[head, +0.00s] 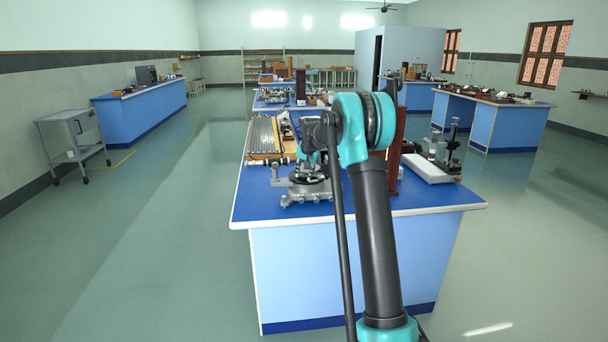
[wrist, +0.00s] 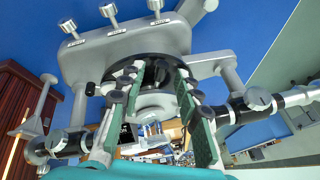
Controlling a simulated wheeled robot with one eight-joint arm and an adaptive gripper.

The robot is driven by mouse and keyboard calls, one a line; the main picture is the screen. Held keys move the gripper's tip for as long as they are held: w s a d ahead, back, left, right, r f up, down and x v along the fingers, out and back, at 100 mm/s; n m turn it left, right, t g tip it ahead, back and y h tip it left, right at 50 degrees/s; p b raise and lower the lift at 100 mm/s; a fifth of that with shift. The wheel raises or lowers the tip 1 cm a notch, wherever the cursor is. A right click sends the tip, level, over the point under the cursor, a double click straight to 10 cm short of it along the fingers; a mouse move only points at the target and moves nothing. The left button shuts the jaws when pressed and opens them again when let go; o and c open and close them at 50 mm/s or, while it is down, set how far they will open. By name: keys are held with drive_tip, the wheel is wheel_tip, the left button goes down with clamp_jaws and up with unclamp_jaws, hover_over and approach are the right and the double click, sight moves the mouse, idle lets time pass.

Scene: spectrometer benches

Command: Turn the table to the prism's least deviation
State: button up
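The spectrometer (head: 303,190) stands on the blue bench top near its front left corner, partly hidden by my arm in the head view. In the wrist view its grey body (wrist: 125,55) has several labelled knobs along the top. A dark round disc (wrist: 150,65) lies at its middle. Grey and black tubes reach out to the right (wrist: 262,101) and the left (wrist: 62,144). My gripper (wrist: 155,80) is open, its green-padded fingers apart on either side of the disc's middle. Contact cannot be told. I cannot make out the prism.
The bench (head: 345,208) also holds a ribbed instrument on a wooden base (head: 264,136) behind, a tall reddish-brown stand (head: 397,150) and a white-based instrument (head: 428,169) on the right. Its front strip is bare. A grey trolley (head: 72,138) stands left across open floor.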

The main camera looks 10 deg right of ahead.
clamp_jaws()
idle(0.4)
drive_tip(key=shift+w+a+m+h, duration=0.2)
drive_tip(key=shift+a+m+h, duration=0.05)
drive_tip(key=shift+a+m, duration=0.25)
drive_tip(key=shift+w+a+m+h, duration=0.15)
drive_tip(key=shift+a+m+h, duration=0.1)
drive_tip(key=shift+a+m, duration=0.25)
drive_tip(key=shift+w+a+m+h, duration=0.55)
drive_tip(key=shift+a+m+h, duration=0.1)
drive_tip(key=shift+m, duration=0.55)
unclamp_jaws()
